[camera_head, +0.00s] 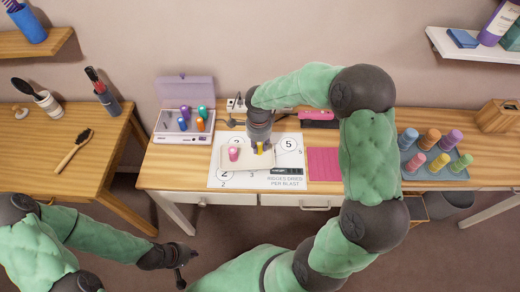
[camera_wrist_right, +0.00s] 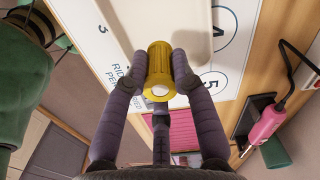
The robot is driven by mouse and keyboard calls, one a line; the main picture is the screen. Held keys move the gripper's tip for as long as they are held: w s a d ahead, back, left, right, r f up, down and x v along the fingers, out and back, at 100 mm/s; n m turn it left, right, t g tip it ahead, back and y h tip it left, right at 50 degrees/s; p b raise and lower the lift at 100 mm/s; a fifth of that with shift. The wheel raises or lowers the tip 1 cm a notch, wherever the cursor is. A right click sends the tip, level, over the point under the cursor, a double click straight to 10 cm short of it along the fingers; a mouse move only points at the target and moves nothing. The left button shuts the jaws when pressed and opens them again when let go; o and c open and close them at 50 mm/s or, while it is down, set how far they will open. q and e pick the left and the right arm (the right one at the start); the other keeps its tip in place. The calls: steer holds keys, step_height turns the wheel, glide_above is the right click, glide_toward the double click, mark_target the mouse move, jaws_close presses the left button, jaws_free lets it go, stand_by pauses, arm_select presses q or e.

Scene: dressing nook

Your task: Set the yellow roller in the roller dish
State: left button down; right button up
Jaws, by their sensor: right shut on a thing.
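The yellow roller (camera_head: 261,149) is upright between the fingers of my right gripper (camera_head: 260,144), over the right part of the pale roller dish (camera_head: 249,166). In the right wrist view the yellow roller (camera_wrist_right: 159,65) sits between the fingertips of my right gripper (camera_wrist_right: 159,80), with the dish (camera_wrist_right: 188,22) beyond it. I cannot tell whether the roller touches the dish floor. A pink roller (camera_head: 234,154) stands in the dish's left part. My left gripper (camera_head: 180,272) hangs low in front of the table, away from the dish; its jaw opening is unclear.
The dish lies on a white printed mat (camera_head: 215,178). An open roller case (camera_head: 165,135) with several rollers stands left. A pink mat (camera_head: 323,163) and a blue tray (camera_head: 411,174) with several rollers lie right. A pink hair tool (camera_head: 316,115) is behind.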

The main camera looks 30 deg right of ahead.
steer(key=shift+w+d+f, duration=0.1)
steer(key=shift+d+f, duration=0.15)
steer(key=shift+f, duration=0.15)
step_height(320, 180, down, 3)
steer(key=shift+f+b, duration=0.1)
steer(key=shift+b, duration=0.7)
steer(key=shift+f, duration=0.2)
steer(key=o, duration=1)
steer(key=shift+r, duration=0.1)
steer(key=shift+c, duration=0.2)
